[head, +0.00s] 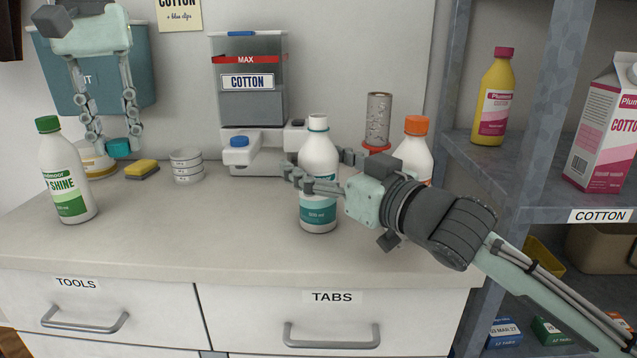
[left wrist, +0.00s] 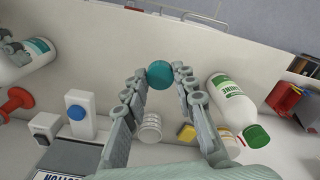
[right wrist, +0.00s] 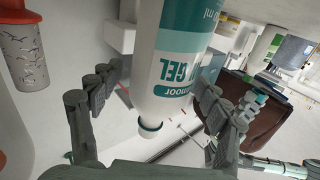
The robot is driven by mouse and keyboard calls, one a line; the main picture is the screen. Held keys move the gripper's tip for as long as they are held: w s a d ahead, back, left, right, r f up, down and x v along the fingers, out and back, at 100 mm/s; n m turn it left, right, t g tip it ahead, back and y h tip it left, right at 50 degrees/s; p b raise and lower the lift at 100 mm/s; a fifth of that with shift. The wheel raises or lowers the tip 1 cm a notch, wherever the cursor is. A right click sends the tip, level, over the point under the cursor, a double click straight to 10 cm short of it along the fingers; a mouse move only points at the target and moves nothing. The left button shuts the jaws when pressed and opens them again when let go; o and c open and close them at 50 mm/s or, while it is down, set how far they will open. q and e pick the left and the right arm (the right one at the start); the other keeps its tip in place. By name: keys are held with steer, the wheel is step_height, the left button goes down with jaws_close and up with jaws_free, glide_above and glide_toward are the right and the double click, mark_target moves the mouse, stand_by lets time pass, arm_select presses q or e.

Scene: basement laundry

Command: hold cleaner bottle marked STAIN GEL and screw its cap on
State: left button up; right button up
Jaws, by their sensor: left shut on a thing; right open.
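The STAIN GEL bottle (head: 318,212), white with a teal label, stands upright on the counter with its neck uncapped and a teal ring around it. The right wrist view shows its label (right wrist: 180,72) upside down. My right gripper (head: 316,168) is open with its fingers on either side of the bottle; one finger is partly hidden behind it. I cannot tell whether they touch it. My left gripper (head: 115,143) is shut on a teal cap (head: 118,149), held at the left above the counter; the cap also shows in the left wrist view (left wrist: 160,75).
A green-capped SHINE bottle (head: 68,180) stands at the left. A yellow sponge (head: 142,168) and stacked white tins (head: 187,166) lie between it and the COTTON dispenser (head: 249,105). An orange-capped bottle (head: 416,150) stands behind my right gripper. The counter front (head: 180,240) is clear.

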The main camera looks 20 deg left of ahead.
mark_target(313, 135)
steer(key=shift+c, duration=0.6)
steer(key=c, duration=1.5)
steer(key=shift+r, duration=0.1)
steer(key=shift+r, duration=0.4)
arm_select(q)
steer(key=shift+f, duration=0.1)
arm_select(e)
steer(key=r, duration=0.2)
steer(key=s+r, duration=0.1)
steer(key=shift+a+r, duration=0.4)
arm_select(q)
steer(key=shift+f+b, duration=0.25)
steer(key=shift+b, duration=0.1)
arm_select(e)
steer(key=s+a+r, duration=0.4)
steer(key=s, duration=0.1)
steer(key=s+a+r, duration=0.2)
steer(key=s, duration=0.1)
steer(key=shift+s+a+r, duration=0.1)
steer(key=shift+s+r, duration=0.05)
steer(key=shift+r, duration=0.05)
